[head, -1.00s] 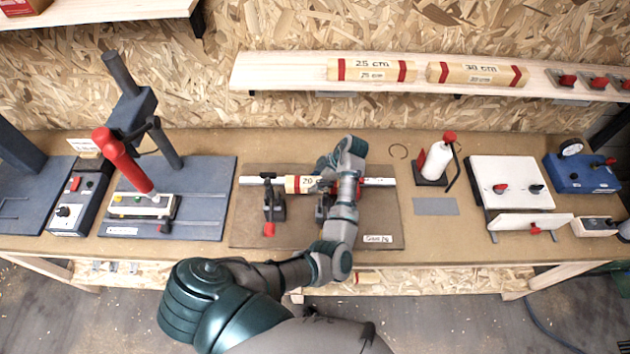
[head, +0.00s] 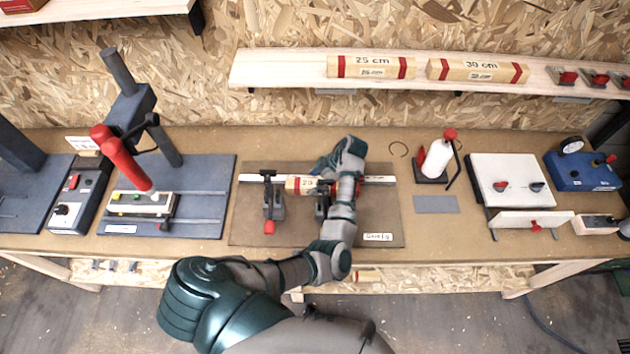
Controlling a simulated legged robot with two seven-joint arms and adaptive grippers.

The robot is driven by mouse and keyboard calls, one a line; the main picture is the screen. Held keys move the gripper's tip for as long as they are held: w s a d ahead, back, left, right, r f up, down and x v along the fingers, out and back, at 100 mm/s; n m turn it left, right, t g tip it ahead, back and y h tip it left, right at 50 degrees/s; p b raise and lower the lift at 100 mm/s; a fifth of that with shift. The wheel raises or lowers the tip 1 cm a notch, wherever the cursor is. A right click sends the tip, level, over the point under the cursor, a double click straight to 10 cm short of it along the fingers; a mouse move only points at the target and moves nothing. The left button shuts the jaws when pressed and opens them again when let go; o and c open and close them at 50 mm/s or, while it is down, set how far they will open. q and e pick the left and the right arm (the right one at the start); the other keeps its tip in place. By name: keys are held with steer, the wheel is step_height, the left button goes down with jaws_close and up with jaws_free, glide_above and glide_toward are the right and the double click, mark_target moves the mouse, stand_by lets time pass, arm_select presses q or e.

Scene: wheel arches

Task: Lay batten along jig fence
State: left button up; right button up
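The batten (head: 304,185), a pale wooden bar marked 20 with red bands, lies across the jig board (head: 240,228) in the head view. It lies along the front of the silver fence bar (head: 379,180); I cannot tell whether they touch. My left gripper (head: 326,172) is over the right part of the batten and hides much of it. Its fingertips are hidden, so I cannot tell whether it grips. A black clamp with a red tip (head: 272,205) stands at the batten's left end; another dark clamp (head: 321,208) is partly behind my arm. My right gripper is not seen.
Battens marked 25 cm (head: 371,67) and 30 cm (head: 477,72) lie on the back shelf. A press with a red handle (head: 122,160) stands left of the jig. A white bottle with a red cap (head: 438,158) and a white board (head: 511,182) stand to the right.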

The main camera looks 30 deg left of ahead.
arm_select(q)
steer(key=shift+r, duration=0.4)
steer(key=p+v, duration=0.1)
steer(key=v, duration=1.1)
steer(key=shift+r, duration=0.25)
steer(key=shift+w, duration=0.1)
steer(key=shift+f, duration=0.1)
